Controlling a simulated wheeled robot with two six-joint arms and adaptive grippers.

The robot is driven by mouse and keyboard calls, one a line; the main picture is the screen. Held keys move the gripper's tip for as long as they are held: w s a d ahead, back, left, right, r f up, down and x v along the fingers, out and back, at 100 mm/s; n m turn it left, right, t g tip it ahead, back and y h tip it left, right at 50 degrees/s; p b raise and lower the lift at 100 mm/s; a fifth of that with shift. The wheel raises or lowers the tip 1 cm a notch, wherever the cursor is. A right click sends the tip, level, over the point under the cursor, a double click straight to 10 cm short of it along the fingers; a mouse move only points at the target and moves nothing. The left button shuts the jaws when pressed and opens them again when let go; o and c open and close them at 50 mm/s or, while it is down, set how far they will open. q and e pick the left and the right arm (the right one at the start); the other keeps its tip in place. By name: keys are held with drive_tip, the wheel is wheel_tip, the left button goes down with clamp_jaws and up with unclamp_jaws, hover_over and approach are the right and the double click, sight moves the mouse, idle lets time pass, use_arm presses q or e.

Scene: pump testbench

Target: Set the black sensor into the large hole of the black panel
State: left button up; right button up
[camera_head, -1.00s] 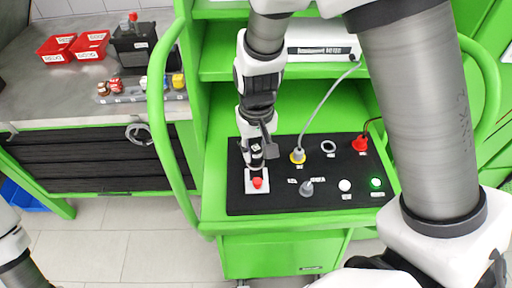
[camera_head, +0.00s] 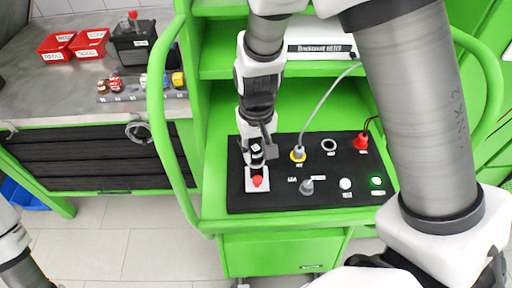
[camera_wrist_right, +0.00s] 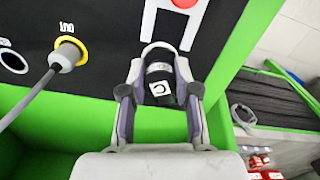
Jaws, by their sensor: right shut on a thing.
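The black panel (camera_head: 285,200) lies on the green cart; it also fills the top of the wrist view (camera_wrist_right: 110,20). My right gripper (camera_head: 257,158) is at the panel's left part, just behind the white plate with the red button. In the wrist view, my right gripper (camera_wrist_right: 160,70) is shut on the black sensor (camera_wrist_right: 160,88), which has a white mark on its top. A pale rounded edge shows at the fingertips. The sensor's lower end is hidden, so I cannot tell whether it sits in the large hole. My left gripper is out of view.
A grey cable plug (camera_head: 298,155) sits in a yellow-ringed socket right of my gripper. A white-ringed hole (camera_head: 329,146), a red plug (camera_head: 360,142) and a grey knob (camera_head: 307,187) are further right. Red bins (camera_head: 90,44) stand on the left bench.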

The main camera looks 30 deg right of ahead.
drive_tip(key=shift+f+b, duration=0.45)
drive_tip(key=shift+f, duration=0.25)
drive_tip(key=o, duration=1.4)
drive_tip(key=shift+o, duration=0.2)
drive_tip(key=shift+r, duration=0.15)
wheel_tip(320, 180, up, 8)
drive_tip(key=p, duration=0.8)
